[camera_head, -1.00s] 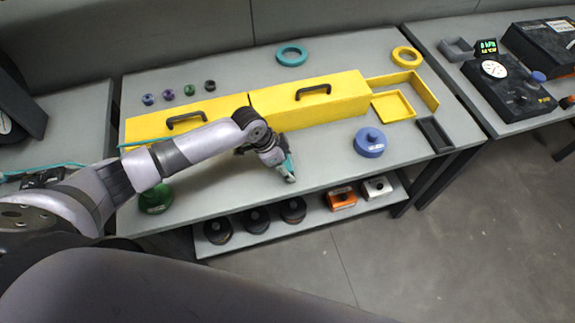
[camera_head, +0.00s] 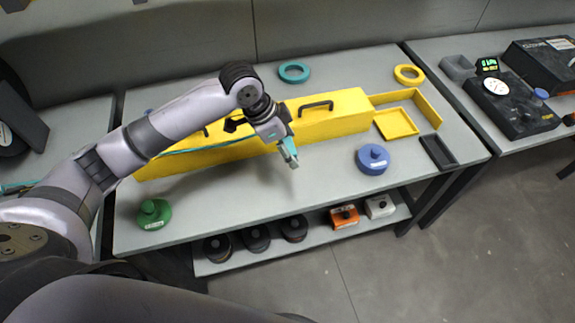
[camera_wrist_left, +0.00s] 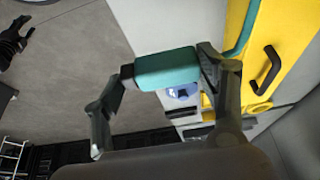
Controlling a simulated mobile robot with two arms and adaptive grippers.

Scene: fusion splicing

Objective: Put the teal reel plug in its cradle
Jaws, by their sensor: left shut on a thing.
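My left gripper (camera_head: 290,155) is shut on the teal reel plug (camera_head: 287,146), raised above the table in front of the yellow boxes. In the left wrist view the plug (camera_wrist_left: 167,69) is a rounded teal block gripped between the two dark fingers (camera_wrist_left: 165,72). A teal cable (camera_head: 196,148) runs along the yellow box behind my arm. A grey open holder (camera_head: 458,67) stands on the right-hand bench; I cannot tell for sure if it is the cradle.
Yellow boxes (camera_head: 340,117) with black handles line the table. A blue lidded pot (camera_head: 372,160), a green weight-like pot (camera_head: 154,213), a teal ring (camera_head: 294,72), a yellow ring (camera_head: 409,75) and a black tray (camera_head: 438,151) stand around. Dark instruments (camera_head: 512,107) occupy the right bench.

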